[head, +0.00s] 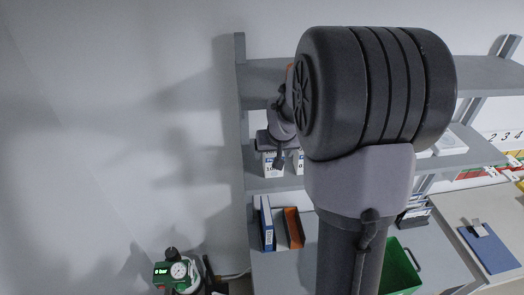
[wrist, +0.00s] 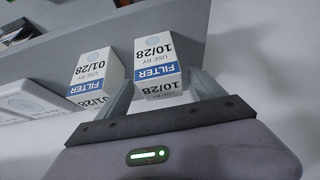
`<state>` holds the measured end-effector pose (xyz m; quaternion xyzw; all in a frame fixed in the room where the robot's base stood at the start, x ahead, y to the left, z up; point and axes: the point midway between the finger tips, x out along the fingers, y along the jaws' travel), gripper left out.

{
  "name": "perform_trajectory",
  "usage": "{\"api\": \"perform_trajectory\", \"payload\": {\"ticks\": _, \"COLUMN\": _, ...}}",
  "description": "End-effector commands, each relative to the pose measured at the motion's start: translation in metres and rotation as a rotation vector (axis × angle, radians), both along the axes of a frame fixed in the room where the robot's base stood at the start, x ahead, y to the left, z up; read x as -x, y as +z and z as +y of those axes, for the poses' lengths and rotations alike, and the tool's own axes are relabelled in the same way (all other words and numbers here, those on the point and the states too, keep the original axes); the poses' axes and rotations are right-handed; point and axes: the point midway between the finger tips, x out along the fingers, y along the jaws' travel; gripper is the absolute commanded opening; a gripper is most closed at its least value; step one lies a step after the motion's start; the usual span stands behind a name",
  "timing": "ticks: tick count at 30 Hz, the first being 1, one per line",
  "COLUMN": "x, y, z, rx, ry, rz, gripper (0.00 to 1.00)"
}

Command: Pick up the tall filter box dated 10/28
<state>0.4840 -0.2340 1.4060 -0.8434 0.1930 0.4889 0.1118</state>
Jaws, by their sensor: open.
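The filter box dated 10/28 (wrist: 158,62) is white with a blue FILTER band, its print upside down in the wrist view. My gripper (wrist: 163,88) is open, with one finger on each side of this box; I cannot tell whether either finger touches it. In the head view the box (head: 267,165) stands on the middle shelf, its upper part hidden by my gripper (head: 273,150). A similar filter box dated 01/28 (wrist: 95,72) stands close beside it, to the left in the wrist view; in the head view it (head: 300,162) is partly hidden by my arm.
Flat white boxes (wrist: 30,95) lie past the 01/28 box. A blue-and-white binder (head: 266,222) and an orange tray (head: 293,228) are on the lower shelf, near a green bin (head: 398,270). A shelf upright (head: 243,120) stands left of the boxes.

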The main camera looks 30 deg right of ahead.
Motion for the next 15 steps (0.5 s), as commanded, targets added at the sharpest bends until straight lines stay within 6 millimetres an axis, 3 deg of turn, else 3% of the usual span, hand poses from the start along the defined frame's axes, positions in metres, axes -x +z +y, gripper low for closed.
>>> {"api": "perform_trajectory", "payload": {"ticks": 8, "x": -0.0048, "y": -0.0088, "z": -0.0022, "rx": 0.0, "ry": -0.001, "rz": -0.002, "gripper": 0.78}}
{"api": "perform_trajectory", "payload": {"ticks": 15, "x": -0.0045, "y": -0.0087, "z": -0.0021, "rx": 0.0, "ry": 0.0, "rz": -0.001, "gripper": 0.35}}
